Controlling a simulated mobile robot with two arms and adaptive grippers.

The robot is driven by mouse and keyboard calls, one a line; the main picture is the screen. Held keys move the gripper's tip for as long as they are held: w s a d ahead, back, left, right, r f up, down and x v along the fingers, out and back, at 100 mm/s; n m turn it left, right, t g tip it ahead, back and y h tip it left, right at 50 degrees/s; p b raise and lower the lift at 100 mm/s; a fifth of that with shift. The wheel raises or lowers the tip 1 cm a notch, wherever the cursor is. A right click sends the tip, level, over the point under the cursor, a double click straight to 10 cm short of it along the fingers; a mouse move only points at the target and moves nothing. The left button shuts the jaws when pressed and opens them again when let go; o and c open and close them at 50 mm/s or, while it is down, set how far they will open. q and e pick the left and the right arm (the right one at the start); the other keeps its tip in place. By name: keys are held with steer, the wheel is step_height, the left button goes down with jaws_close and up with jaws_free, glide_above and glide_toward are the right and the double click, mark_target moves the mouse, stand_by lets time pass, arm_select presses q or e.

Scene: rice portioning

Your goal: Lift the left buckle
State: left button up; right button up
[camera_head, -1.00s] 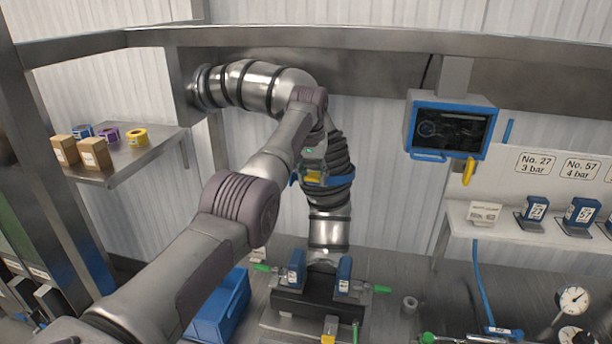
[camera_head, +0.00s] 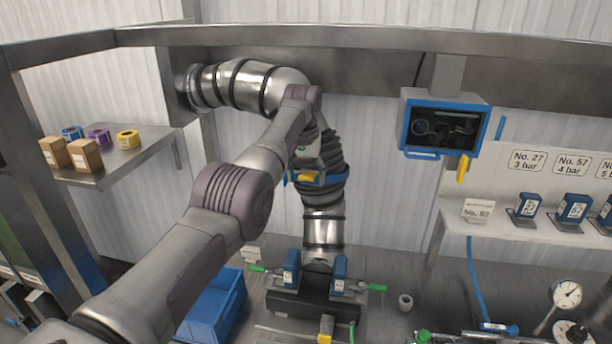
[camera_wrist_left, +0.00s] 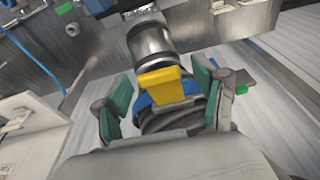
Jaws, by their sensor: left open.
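The left buckle (camera_head: 305,178) is a yellow piece on a blue band around the black ribbed sleeve (camera_head: 325,160) of the steel pipe. In the left wrist view the yellow buckle (camera_wrist_left: 160,86) lies between my left gripper's two green-padded fingers. My left gripper (camera_head: 307,165) is open at the sleeve's front left. It also shows in the left wrist view (camera_wrist_left: 161,88), with a gap visible on each side of the buckle. In the head view my gripper and forearm partly hide the sleeve. My right gripper is not in view.
Below the pipe is a dark base with two blue blocks (camera_head: 290,268) and green handles. A blue bin (camera_head: 212,308) stands left of it. A screen (camera_head: 443,128) hangs at right above a shelf of blue tags. A side shelf (camera_head: 125,160) holds boxes and tape rolls.

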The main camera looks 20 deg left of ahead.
arm_select(q)
steer(key=shift+r, duration=0.2)
step_height(320, 180, up, 12)
steer(key=s, duration=0.2)
steer(key=shift+d+f, duration=0.25)
stand_by(0.3)
